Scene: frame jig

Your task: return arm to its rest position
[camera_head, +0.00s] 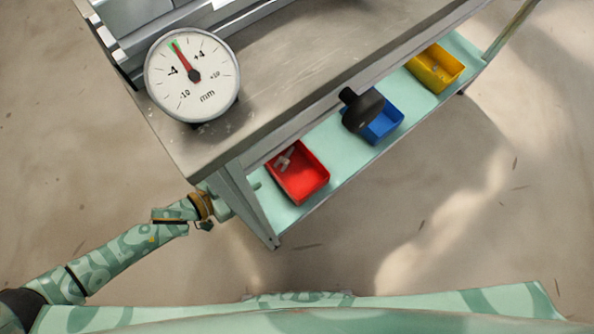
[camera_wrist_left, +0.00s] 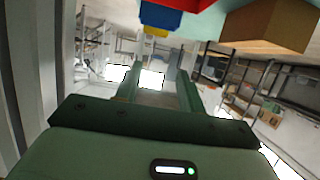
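My left arm (camera_head: 120,260) comes in from the left in the head view, patterned in green. Its left gripper (camera_head: 225,208) is at the near left corner of the workbench, beside the grey bench leg and partly hidden by it. In the left wrist view the two green fingers (camera_wrist_left: 161,88) stand apart with a clear gap and nothing between them. The gripper is open and empty. My right arm and gripper are not in view.
The bench (camera_head: 290,60) carries a round dial gauge (camera_head: 215,88). On the pale green lower shelf (camera_head: 345,165) stand red (camera_head: 310,183), blue (camera_head: 387,124) and yellow (camera_head: 440,65) bins. A black knob-like part (camera_head: 362,110) overlaps the blue bin. Floor left of the bench is clear.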

